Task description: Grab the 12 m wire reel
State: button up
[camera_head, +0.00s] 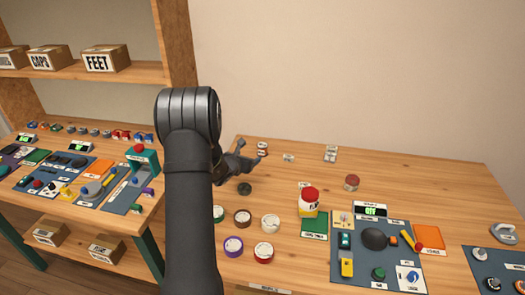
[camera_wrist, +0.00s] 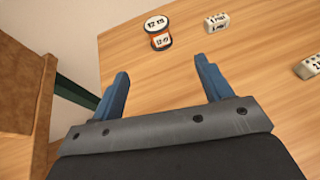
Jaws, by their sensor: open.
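A small round reel (camera_wrist: 157,33) with a white labelled top and a red and dark side stands on the table in the wrist view. Its labels seem to start with "12", but the rest is too small to read surely. In the head view it appears as a small white and red object (camera_head: 262,148) just beyond my gripper (camera_head: 253,151). In the wrist view my gripper (camera_wrist: 162,72) is open, with nothing between its two blue fingers. The reel lies ahead of the fingertips, apart from them and roughly in line with the gap.
White labelled blocks (camera_wrist: 217,22) stand right of the reel. Several round reels or tins (camera_head: 242,218), a red-capped bottle (camera_head: 309,205) and a control board (camera_head: 375,245) lie nearer the front. A shelf unit (camera_head: 180,60) and second table (camera_head: 75,200) stand left.

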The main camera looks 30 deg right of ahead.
aim_at(260, 150)
jog(key=x, duration=1.2)
jog(key=shift+x, duration=2.55)
jog(key=shift+w, duration=0.15)
jog(key=c, duration=1)
jog(key=shift+r, duration=0.1)
jog(key=shift+c, duration=0.6)
